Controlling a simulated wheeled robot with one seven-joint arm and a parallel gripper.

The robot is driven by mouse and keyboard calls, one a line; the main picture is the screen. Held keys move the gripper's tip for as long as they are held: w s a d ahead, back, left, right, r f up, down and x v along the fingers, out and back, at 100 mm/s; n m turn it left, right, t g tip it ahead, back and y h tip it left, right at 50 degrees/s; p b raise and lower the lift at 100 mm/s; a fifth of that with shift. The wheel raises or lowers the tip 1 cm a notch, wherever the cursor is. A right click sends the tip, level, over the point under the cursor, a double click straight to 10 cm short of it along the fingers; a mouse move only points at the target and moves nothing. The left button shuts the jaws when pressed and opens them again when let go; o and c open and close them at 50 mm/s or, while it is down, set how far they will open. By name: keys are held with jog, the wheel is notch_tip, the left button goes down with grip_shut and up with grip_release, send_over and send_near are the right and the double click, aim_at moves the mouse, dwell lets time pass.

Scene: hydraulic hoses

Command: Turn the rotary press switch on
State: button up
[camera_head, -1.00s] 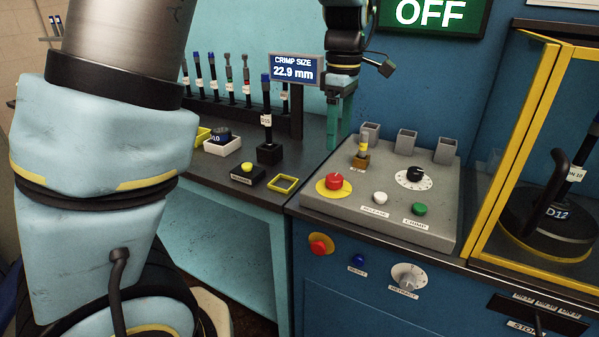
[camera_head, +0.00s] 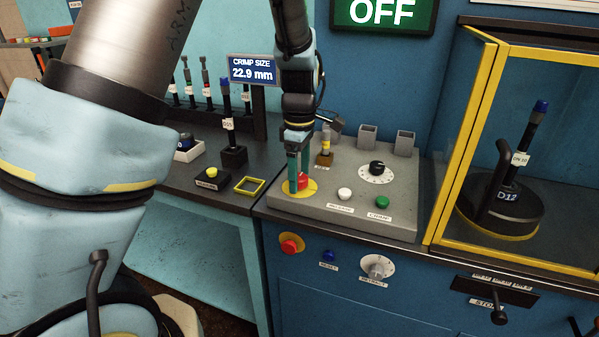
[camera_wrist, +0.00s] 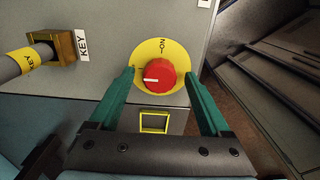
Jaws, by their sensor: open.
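The rotary press switch is a red knob (camera_head: 303,181) on a yellow disc, at the front left of the grey sloped panel (camera_head: 345,215). In the wrist view the red knob (camera_wrist: 159,77) has a white mark pointing left; an "ON" label is at the disc's upper edge. My gripper (camera_head: 298,184) points down at the knob. In the wrist view my gripper (camera_wrist: 158,78) is open, its green fingers on either side of the knob with a small visible gap. Whether they touch it cannot be told. The wall sign (camera_head: 383,13) reads "OFF".
A key block (camera_head: 325,158), black dial (camera_head: 376,168), white button (camera_head: 344,194) and green button (camera_head: 382,202) share the panel. Another red knob (camera_head: 290,244) is on the cabinet front. A yellow-framed glass enclosure (camera_head: 437,150) stands right. The crimp display (camera_head: 251,70) is left behind.

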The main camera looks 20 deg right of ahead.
jog(key=shift+c, duration=0.3)
grip_shut()
dwell(0.3)
jog(key=shift+m, duration=0.3)
jog(key=m, duration=0.3)
jog(key=shift+m, duration=0.3)
jog(key=m, duration=0.4)
jog(key=shift+m, duration=0.3)
jog(key=m, duration=0.4)
jog(key=shift+m, duration=2.5)
